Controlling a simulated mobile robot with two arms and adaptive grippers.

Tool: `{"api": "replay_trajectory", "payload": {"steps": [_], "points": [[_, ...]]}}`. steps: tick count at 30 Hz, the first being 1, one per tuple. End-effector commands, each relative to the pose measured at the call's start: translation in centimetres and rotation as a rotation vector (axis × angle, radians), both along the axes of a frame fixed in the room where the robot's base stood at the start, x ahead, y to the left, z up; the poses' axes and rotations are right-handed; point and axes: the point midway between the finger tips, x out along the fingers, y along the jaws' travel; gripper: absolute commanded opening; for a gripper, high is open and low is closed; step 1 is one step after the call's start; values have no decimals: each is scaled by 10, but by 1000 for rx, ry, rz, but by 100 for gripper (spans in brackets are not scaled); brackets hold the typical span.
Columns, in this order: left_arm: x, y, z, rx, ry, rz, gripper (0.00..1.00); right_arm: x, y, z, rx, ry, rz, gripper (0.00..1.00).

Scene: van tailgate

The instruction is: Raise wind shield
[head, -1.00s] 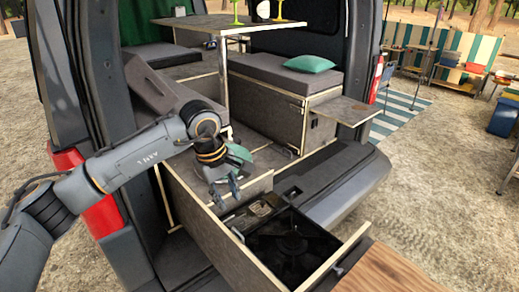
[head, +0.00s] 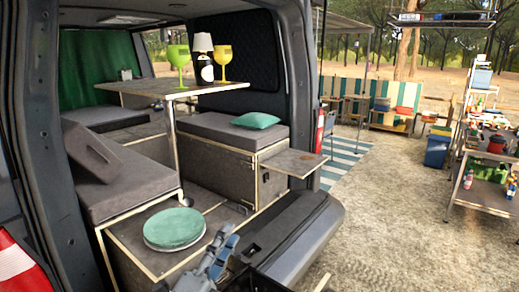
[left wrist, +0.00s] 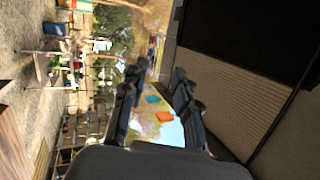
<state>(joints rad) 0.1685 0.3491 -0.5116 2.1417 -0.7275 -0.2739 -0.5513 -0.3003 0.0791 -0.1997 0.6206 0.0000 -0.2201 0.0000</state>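I cannot make out a stove wind shield in either view; the stove drawer lies mostly below the head view's lower edge. My left gripper (head: 222,248) is at the bottom centre of the head view, just right of a stack of pale green plates (head: 174,228) on the van's grey box. In the left wrist view my left gripper's two dark fingers (left wrist: 162,98) stand apart with nothing held between them. My right gripper is in neither view.
A table (head: 170,88) with two goblets and a bottle stands inside the van. A grey bench (head: 215,130) carries a green cushion (head: 256,120). A small side shelf (head: 292,162) juts out. Striped panels (head: 355,92) and a loaded rack (head: 490,165) stand outside; open gravel lies between.

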Motion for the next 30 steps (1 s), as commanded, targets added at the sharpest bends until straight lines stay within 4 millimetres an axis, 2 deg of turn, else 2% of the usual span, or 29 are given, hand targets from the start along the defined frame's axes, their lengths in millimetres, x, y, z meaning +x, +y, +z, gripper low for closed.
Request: {"api": "replay_trajectory", "payload": {"steps": [1, 3, 5, 6, 8, 9, 12, 15, 18, 25, 26, 27, 30], "points": [[1, 25, -29, -135, 163, 64, 30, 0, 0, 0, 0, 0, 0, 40], [-3, 58, -72, -311, 380, 157, 30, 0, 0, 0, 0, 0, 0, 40], [-15, 80, -111, -446, 553, 235, 30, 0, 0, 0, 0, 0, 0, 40], [-26, 93, -137, -529, 662, 288, 30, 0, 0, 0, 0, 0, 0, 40], [-47, 109, -174, -645, 821, 370, 30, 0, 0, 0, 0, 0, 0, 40], [-64, 117, -197, -715, 918, 422, 30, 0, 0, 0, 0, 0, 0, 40], [-108, 131, -243, -856, 1130, 544, 30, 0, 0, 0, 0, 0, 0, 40], [-149, 137, -274, -955, 1289, 648, 30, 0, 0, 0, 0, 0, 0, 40], [-187, 140, -295, -1029, 1419, 739, 30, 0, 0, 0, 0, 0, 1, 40], [-269, 139, -323, -1151, 1669, 933, 30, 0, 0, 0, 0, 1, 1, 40], [-277, 139, -326, -1161, 1694, 956, 30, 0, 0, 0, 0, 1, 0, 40], [-269, 139, -342, -1154, 1690, 953, 30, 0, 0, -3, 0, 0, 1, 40], [-262, 138, -371, -1147, 1696, 957, 30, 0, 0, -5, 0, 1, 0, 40]]}}
